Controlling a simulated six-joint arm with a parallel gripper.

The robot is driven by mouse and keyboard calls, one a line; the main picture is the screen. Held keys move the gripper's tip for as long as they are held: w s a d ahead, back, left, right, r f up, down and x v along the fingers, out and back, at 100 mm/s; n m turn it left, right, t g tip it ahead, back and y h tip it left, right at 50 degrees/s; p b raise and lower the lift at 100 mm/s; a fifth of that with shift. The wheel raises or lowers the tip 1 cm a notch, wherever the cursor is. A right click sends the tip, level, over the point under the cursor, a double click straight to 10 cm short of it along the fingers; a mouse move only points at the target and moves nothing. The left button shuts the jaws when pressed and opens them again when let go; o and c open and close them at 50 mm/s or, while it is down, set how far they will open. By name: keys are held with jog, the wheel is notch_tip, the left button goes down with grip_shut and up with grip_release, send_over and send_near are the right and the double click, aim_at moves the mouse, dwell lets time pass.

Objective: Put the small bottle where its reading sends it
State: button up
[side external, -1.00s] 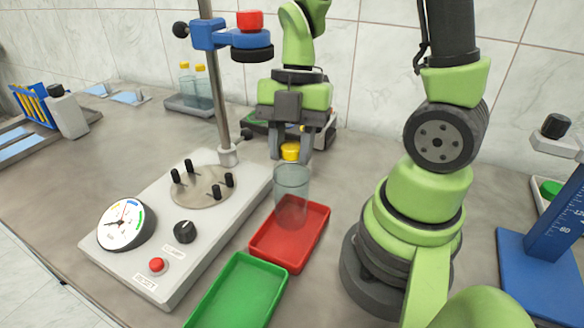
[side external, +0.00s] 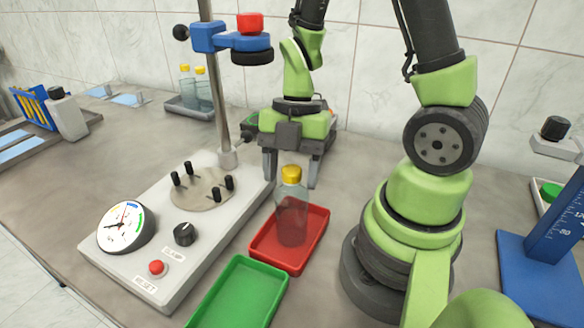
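The small bottle (side external: 292,212), clear with a yellow cap, stands upright in the red tray (side external: 262,255). My gripper (side external: 290,180) is open, its fingers apart just behind and around the level of the yellow cap, and it does not hold the bottle. The green tray (side external: 238,295) is empty, in front of the red tray.
The tester base (side external: 170,262) carries a round plate with black pegs (side external: 202,188), a knob and a red reset button. A metal post (side external: 218,110) holds a blue head above it. Two more yellow-capped bottles (side external: 203,90) stand in a grey tray behind. A blue stand (side external: 545,265) is at right.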

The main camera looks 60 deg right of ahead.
jog(key=s+v, duration=0.1)
jog(key=v, duration=1.1)
jog(key=s+a+r+m+t, duration=0.2)
jog(key=a+r+m+t, duration=0.1)
jog(key=m, duration=0.9)
jog(key=s+a+r+m+t+h, duration=0.1)
jog(key=a+r+m+t, duration=0.1)
jog(key=m, duration=1)
jog(key=r+t, duration=0.1)
jog(key=t, duration=0.1)
jog(key=shift+s+a+t, duration=0.4)
jog(key=shift+r, duration=0.1)
